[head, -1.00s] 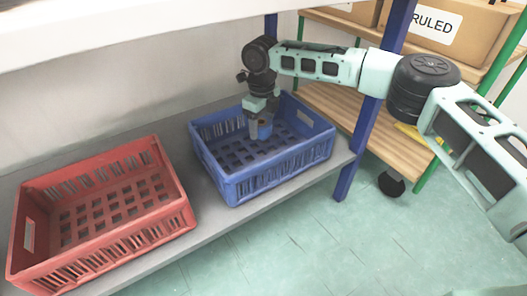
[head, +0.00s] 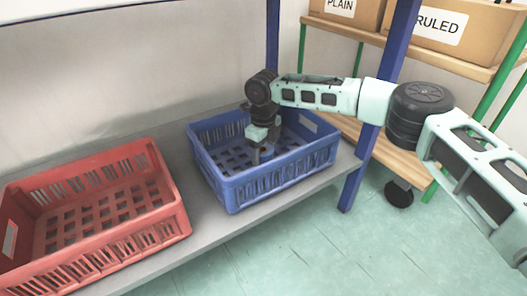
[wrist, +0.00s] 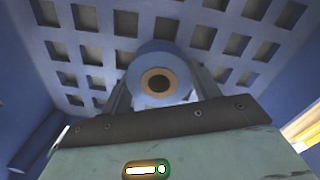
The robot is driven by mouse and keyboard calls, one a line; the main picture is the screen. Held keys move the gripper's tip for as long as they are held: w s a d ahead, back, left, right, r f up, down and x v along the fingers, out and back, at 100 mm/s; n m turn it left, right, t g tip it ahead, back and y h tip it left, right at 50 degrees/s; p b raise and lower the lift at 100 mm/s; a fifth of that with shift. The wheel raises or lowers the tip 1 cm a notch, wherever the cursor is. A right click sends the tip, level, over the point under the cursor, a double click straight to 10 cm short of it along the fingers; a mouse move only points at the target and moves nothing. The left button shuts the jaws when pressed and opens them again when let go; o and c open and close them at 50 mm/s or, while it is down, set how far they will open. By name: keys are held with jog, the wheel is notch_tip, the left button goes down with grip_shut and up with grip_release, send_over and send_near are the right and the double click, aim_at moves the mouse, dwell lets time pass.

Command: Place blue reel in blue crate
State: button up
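The blue reel (wrist: 158,76) is end-on between the two fingers of my gripper (wrist: 160,92) in the wrist view, its brown core facing the camera. The fingers lie along both its sides and appear shut on it. The blue crate (head: 275,183) stands on the grey shelf in the head view. My gripper (head: 257,156) points down inside it, near its middle. The crate's slotted floor (wrist: 100,47) fills the background of the wrist view. In the head view the reel is hard to make out; I cannot tell whether it touches the floor.
A red crate (head: 100,220) stands on the grey shelf (head: 205,222) to the left. A blue rack post (head: 378,115) rises at the right of the blue crate. Cardboard boxes (head: 455,30) sit on a wooden rack behind my arm.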

jog(key=o, duration=0.4)
jog(key=shift+c, duration=0.2)
jog(key=shift+r, duration=0.1)
notch_tip(320, 180, up, 12)
jog(key=p, duration=0.7)
